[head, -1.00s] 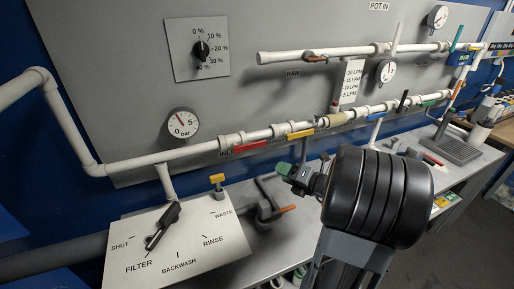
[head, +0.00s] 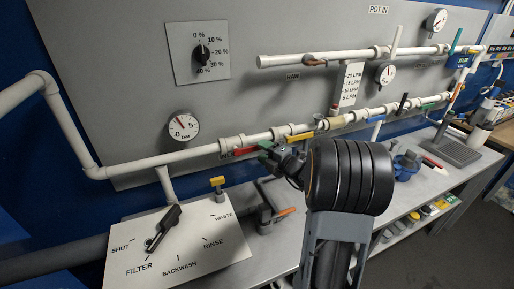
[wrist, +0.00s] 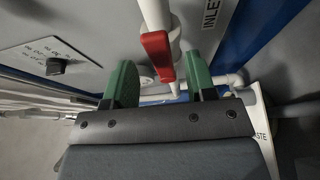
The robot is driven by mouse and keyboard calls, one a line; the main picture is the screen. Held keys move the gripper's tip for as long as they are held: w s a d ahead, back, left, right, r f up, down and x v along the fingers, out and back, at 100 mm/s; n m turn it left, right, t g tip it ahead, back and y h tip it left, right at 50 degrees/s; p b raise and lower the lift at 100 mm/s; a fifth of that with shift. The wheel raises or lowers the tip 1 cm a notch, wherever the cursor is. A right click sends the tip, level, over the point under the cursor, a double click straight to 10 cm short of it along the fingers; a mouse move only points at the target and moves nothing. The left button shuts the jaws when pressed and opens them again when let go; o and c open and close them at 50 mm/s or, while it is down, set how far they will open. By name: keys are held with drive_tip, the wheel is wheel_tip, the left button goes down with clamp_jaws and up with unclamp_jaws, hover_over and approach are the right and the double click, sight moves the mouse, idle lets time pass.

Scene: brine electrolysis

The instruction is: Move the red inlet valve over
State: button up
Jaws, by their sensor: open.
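The red inlet valve handle (head: 247,150) lies along the lower white pipe (head: 180,155) on the grey panel, partly hidden behind my gripper in the head view. In the wrist view the red handle (wrist: 158,55) shows between and just beyond the two green fingertips. My gripper (head: 270,153) is open and empty, close in front of the handle's right end. In the wrist view my gripper (wrist: 162,80) has its fingers spread on either side of the handle's line. I cannot tell whether either finger touches it.
A yellow handle (head: 300,136) sits on the same pipe just right of the red one. A pressure gauge (head: 183,126) is above left. Below are a selector plate (head: 205,250) with a black lever (head: 163,228) and a small yellow-topped valve (head: 217,183).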

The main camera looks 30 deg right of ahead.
sight(257, 150)
drive_tip(key=shift+x, duration=1.8)
drive_tip(key=shift+c, duration=0.5)
clamp_jaws()
